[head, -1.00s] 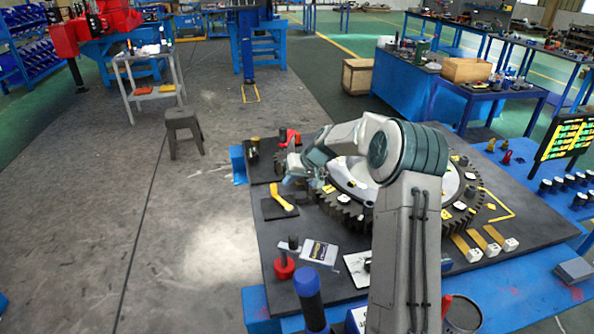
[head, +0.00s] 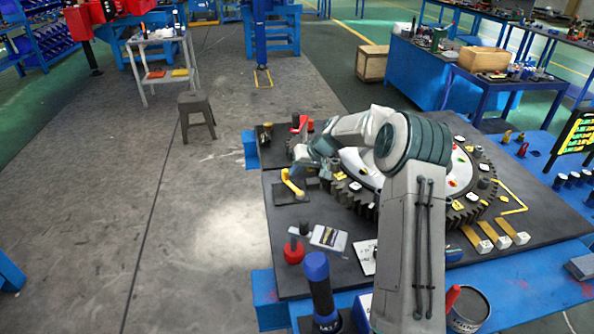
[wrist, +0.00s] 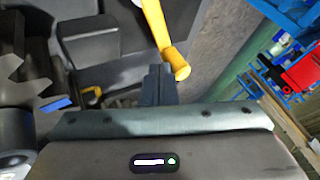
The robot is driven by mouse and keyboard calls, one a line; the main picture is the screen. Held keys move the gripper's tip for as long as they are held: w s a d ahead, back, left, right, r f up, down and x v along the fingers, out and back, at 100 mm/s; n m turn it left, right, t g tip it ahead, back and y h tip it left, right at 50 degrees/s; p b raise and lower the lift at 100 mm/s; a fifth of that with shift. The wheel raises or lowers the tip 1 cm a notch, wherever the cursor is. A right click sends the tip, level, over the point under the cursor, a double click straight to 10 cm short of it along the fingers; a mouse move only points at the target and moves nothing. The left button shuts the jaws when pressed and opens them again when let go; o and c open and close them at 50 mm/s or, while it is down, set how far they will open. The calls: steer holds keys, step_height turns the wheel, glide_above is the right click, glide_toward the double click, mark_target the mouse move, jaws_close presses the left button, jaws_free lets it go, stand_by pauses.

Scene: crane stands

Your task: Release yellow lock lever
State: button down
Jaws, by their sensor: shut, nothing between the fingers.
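The yellow lock lever (head: 291,181) stands on a small dark plate (head: 283,193) at the left edge of the work table. It also shows in the wrist view (wrist: 162,30) as a yellow bar with a round knob at its near end. My gripper (head: 303,177) is just right of the lever in the head view, partly hidden by my own arm. In the wrist view my gripper (wrist: 158,75) has its fingers together and empty. The fingertips are close beside the knob; I cannot tell whether they touch it.
A large dark gear (head: 455,207) with a pale disc lies right of the lever, under my arm. A red knob (head: 293,250) and a blue-capped cylinder (head: 318,285) stand toward the table's front.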

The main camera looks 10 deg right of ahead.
mark_target(287, 182)
steer(key=shift+a+n, duration=0.2)
steer(key=shift+n, duration=0.1)
steer(key=shift+s+a+f+n+g+y+b, duration=0.1)
steer(key=shift+a+n+g+y+b, duration=0.1)
steer(key=shift+a+n+g+b, duration=0.25)
steer(key=shift+a+n+g+y+b, duration=0.2)
steer(key=shift+n+g+b, duration=0.15)
steer(key=shift+n, duration=0.3)
steer(key=n, duration=0.1)
steer(key=a+n+g, duration=0.1)
steer(key=shift+s+a+n+g+y, duration=0.2)
steer(key=shift+s+n+g+y, duration=0.05)
steer(key=shift+n+g+y, duration=0.05)
steer(key=n+g, duration=0.1)
steer(key=s+a+n+g, duration=0.1)
steer(key=n, duration=0.1)
steer(key=a+n+g, duration=0.1)
steer(key=shift+s+n+p, duration=0.35)
steer(key=shift+n, duration=0.05)
steer(key=shift+s+a, duration=0.2)
steer(key=shift+s, duration=0.2)
